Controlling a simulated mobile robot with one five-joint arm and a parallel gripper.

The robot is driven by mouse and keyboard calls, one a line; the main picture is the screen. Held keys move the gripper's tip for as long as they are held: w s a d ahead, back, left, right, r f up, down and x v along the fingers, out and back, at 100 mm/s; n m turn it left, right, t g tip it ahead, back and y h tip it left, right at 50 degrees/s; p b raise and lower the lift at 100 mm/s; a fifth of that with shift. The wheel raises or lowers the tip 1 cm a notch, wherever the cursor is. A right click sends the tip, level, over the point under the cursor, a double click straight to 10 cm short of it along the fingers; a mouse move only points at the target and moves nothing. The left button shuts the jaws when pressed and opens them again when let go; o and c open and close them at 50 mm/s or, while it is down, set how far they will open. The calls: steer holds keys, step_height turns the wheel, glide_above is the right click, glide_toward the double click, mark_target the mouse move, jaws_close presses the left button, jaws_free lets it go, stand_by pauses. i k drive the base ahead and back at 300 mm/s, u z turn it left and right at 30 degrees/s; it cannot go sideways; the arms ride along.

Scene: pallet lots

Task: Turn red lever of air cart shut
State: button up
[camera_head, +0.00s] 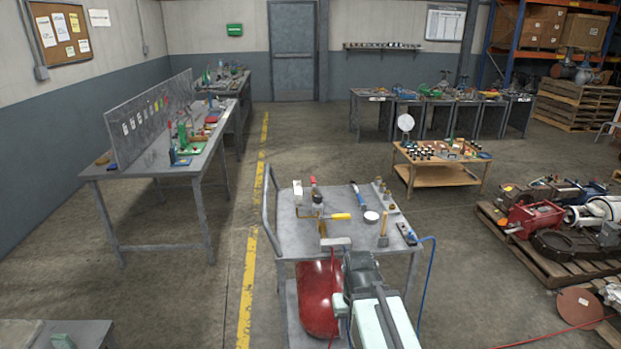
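The air cart (285,247) is a grey metal cart in the middle foreground, with a red tank (319,298) on its lower level. The red lever (313,182) is small and stands about upright at the back left of the cart top, by brass fittings. A yellow lever (341,216) lies level in front of it, pointing right. A pale link with a dark joint, apparently my arm, rises in front of the cart. My gripper (359,264) seems to be at its dark upper end, in front of and below the red lever. Its fingers cannot be made out.
A white gauge (371,217), a blue-handled tool (358,196) and a row of fittings share the cart top. A blue hose (430,265) hangs off the right side. Left is a long workbench (151,180); right is a loaded pallet (560,268). Floor beside the cart is mostly clear.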

mark_target(312, 180)
steer(key=u, duration=0.1)
steer(key=i, duration=0.95)
steer(key=z, duration=0.05)
